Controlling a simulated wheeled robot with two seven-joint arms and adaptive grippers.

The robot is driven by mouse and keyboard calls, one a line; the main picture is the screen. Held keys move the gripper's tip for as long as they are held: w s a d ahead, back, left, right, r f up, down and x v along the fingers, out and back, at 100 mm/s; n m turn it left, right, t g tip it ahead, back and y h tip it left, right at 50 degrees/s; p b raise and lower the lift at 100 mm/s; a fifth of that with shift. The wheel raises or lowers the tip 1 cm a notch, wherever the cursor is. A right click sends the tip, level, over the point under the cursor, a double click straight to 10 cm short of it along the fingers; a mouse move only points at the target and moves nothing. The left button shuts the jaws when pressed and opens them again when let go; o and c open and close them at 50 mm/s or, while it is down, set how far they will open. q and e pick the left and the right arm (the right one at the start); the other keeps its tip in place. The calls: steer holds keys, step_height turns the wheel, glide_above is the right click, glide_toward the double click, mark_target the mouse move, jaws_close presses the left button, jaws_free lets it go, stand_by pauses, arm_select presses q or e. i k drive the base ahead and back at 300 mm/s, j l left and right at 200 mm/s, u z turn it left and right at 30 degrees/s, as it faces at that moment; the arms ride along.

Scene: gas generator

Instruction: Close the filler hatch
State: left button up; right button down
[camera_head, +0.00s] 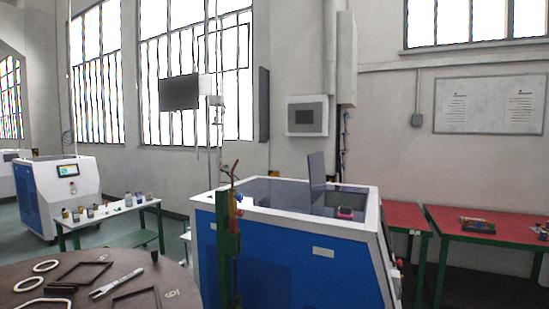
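A blue and white machine (305,259) stands in the middle of the head view, with a dark glossy top. A thin blue-grey panel, which looks like the filler hatch (316,171), stands upright on the top, so the hatch appears open. To its right is a dark recess with a small pink and black item (345,213) at its front. The hinge and the inside of the opening are too small to make out. Neither of my grippers shows in this view.
A green post with hoses (229,245) stands before the machine's left side. A round table (95,262) with frames, rings and a wrench is at lower left. Red-topped tables (480,226) stand at right. A small table (108,215) holds jars near another machine (66,195).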

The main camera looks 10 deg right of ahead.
mark_target(317, 173)
steer(key=i+l+u, duration=0.15)
steer(key=l+u, duration=0.3)
steer(key=i+l+u, duration=0.15)
steer(key=l+u, duration=0.25)
steer(key=i+l+u, duration=0.1)
steer(key=l+u, duration=0.25)
steer(key=l, duration=0.2)
